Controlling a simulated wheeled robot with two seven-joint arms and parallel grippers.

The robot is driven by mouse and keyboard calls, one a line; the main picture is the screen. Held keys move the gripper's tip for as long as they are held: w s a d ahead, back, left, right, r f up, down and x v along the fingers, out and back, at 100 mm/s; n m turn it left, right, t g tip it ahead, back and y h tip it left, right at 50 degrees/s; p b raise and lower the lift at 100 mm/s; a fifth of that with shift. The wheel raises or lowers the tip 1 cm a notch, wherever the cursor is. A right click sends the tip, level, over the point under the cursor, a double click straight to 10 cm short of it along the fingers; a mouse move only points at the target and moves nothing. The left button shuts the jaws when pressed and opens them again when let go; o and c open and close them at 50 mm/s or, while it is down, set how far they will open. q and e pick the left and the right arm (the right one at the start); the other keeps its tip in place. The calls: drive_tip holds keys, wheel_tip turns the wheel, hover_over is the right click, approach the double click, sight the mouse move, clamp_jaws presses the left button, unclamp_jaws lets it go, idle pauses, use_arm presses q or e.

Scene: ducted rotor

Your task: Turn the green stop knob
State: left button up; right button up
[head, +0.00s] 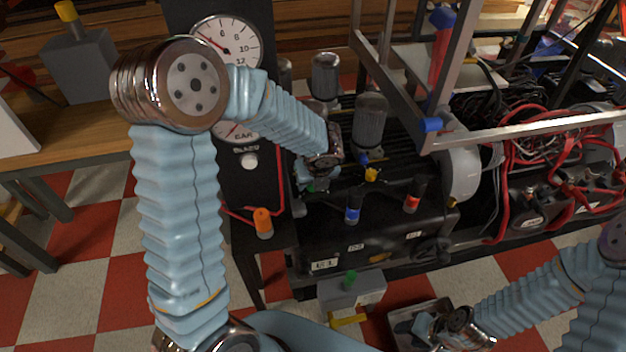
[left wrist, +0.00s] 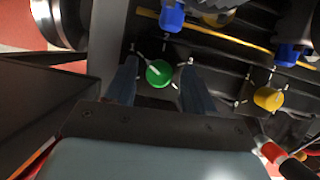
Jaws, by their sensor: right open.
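The green stop knob (left wrist: 158,74) is round with a pale pointer line and sits on the dark panel. In the left wrist view it lies between the two fingers of my left gripper (left wrist: 159,65), with a small gap on each side. The fingers are apart and do not appear closed on it. In the head view my left gripper (head: 314,184) is down at the black machine, and my arm hides most of the knob. My right gripper (head: 426,329) is low in the head view, over a grey tray, open, far from the knob.
A yellow knob (left wrist: 268,98) and blue knobs (left wrist: 172,18) are near the green one. Blue (head: 353,208) and red (head: 412,196) capped posts stand on the machine. A metal frame (head: 520,133) and red cables (head: 510,160) are to the right. A grey box (head: 352,290) stands in front.

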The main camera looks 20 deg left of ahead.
use_arm(q)
drive_tip(key=p+v, duration=0.2)
drive_tip(key=v, duration=1.1)
drive_tip(key=shift+r, duration=0.4)
drive_tip(key=shift+d, duration=0.1)
